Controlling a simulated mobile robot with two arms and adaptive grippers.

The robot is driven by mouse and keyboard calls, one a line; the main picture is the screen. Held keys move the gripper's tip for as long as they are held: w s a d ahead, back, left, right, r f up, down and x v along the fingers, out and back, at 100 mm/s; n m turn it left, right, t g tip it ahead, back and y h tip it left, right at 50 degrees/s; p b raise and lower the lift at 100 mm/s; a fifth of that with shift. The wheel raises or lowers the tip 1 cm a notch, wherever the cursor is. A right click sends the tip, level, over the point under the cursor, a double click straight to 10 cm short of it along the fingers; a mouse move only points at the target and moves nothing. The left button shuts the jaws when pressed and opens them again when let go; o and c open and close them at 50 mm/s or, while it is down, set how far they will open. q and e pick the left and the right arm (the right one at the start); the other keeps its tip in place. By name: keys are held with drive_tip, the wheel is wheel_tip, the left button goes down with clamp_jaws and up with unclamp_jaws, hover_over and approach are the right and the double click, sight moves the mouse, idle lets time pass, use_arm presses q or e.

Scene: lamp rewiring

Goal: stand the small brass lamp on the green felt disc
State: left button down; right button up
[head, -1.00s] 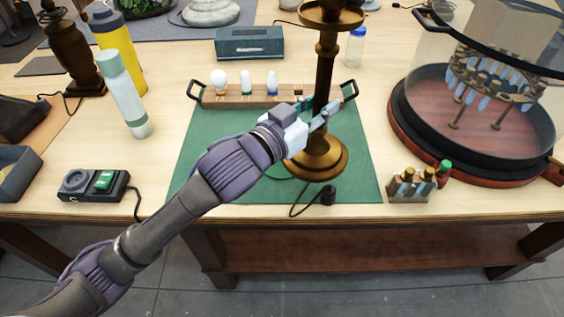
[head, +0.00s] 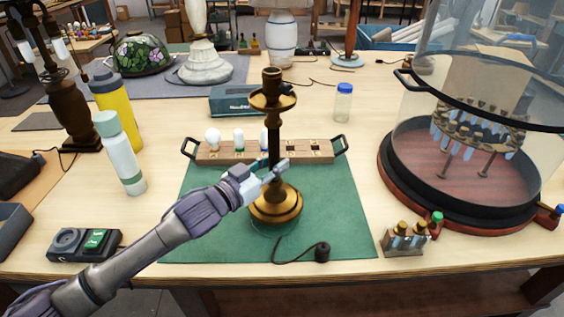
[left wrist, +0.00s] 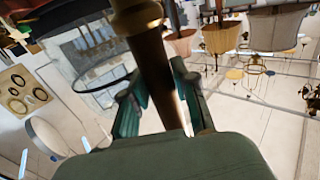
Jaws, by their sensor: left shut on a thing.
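The brass lamp (head: 274,150), without shade or bulb, is upright over the green mat (head: 335,215). Its round base (head: 276,205) is on or just above the mat; I cannot tell whether it touches. A faint curved outline (head: 283,233) shows on the mat just in front of the base; it may be the edge of the green felt disc, mostly hidden under the lamp. My left gripper (head: 270,172) is shut on the lamp's stem from the left. In the left wrist view the stem (left wrist: 155,70) runs between the fingers. My right gripper is not in view.
A wooden bulb rack (head: 310,152) stands close behind the lamp. A black cord with a plug (head: 322,252) lies in front. A glass-walled round case (head: 460,170) and a small vial holder (head: 404,238) are at right. A switch box (head: 85,243) and bottles (head: 120,155) are at left.

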use_arm(q)
drive_tip(key=shift+f, duration=1.75)
drive_tip(key=shift+f, duration=0.15)
drive_tip(key=c, duration=1.2)
unclamp_jaws()
drive_tip(key=shift+f, duration=0.25)
drive_tip(key=o, duration=0.3)
drive_tip(key=shift+s, duration=0.15)
drive_tip(key=shift+r, duration=0.15)
